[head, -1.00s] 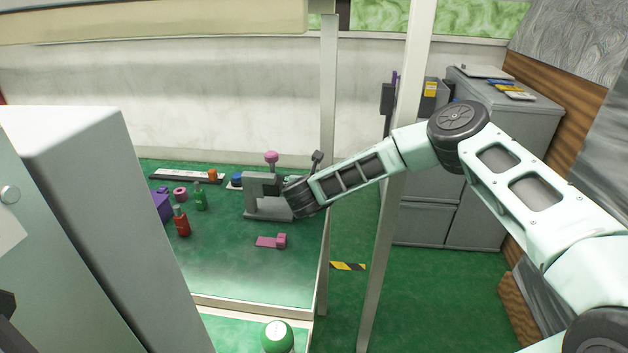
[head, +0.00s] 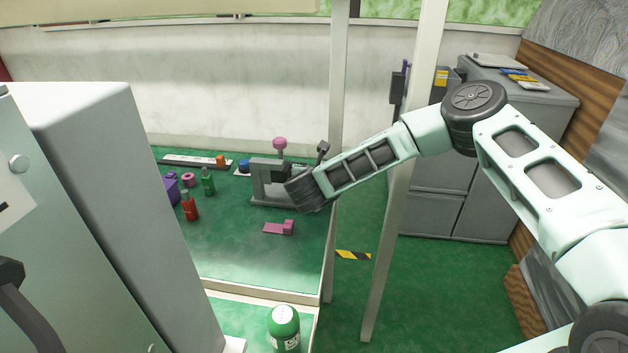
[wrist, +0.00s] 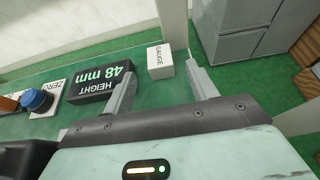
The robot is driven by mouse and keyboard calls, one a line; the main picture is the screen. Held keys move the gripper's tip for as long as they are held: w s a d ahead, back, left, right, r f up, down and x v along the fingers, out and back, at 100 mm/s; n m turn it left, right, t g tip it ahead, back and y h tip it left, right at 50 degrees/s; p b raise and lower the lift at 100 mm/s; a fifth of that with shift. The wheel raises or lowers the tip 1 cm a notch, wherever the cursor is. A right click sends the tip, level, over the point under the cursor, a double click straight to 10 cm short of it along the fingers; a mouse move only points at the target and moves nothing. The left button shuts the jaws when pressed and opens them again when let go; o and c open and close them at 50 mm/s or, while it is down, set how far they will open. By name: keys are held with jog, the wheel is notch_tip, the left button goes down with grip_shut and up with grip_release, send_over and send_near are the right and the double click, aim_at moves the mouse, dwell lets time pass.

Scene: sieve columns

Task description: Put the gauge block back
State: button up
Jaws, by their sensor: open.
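A white block lettered GAUGE (wrist: 160,61) shows in the wrist view, at the far edge of the green table. My gripper (wrist: 161,66) is open, its two fingers apart. The block appears beyond and between the fingertips, nearer the right one; whether it touches them I cannot tell. In the head view my wrist hides the fingers and the block. A black sign reading HEIGHT 48 mm (wrist: 98,84) lies left of the block, partly behind the left finger. A grey stand (head: 262,182) with a pink knob (head: 280,143) stands left of my wrist in the head view.
A blue knob (wrist: 37,100) sits by a ZERO label. A pink piece (head: 279,228), red bottle (head: 190,207), green bottle (head: 208,183) and purple block (head: 171,191) are on the table. A pale post (head: 405,170) stands by my arm.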

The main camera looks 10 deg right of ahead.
jog(key=v, duration=1.2)
jog(key=shift+s, duration=0.1)
jog(key=shift+a+r+n+y, duration=0.2)
jog(key=shift+n+y, duration=0.1)
jog(key=shift+n, duration=0.2)
jog(key=s+d+r+m+g+y, duration=0.25)
jog(key=s+d+m, duration=0.45)
jog(key=m, duration=0.4)
jog(key=s+d+r+m+g+y, duration=0.15)
jog(key=s+d+m+g, duration=0.35)
jog(key=s+m, duration=0.5)
jog(key=s+d+r+m+g+y, duration=0.1)
jog(key=s+d+r+m+g, duration=0.15)
jog(key=s+d+m, duration=0.65)
jog(key=s+a+r+n+g+p, duration=0.1)
jog(key=s+a+r+p, duration=0.3)
jog(key=a, duration=0.6)
jog(key=s+a+r+n+g+p, duration=0.1)
jog(key=s+a+r+n+p, duration=0.3)
jog(key=a, duration=0.6)
notch_tip(320, 180, up, 3)
jog(key=s, duration=0.2)
jog(key=shift+s+a, duration=0.25)
jog(key=shift+s, duration=0.15)
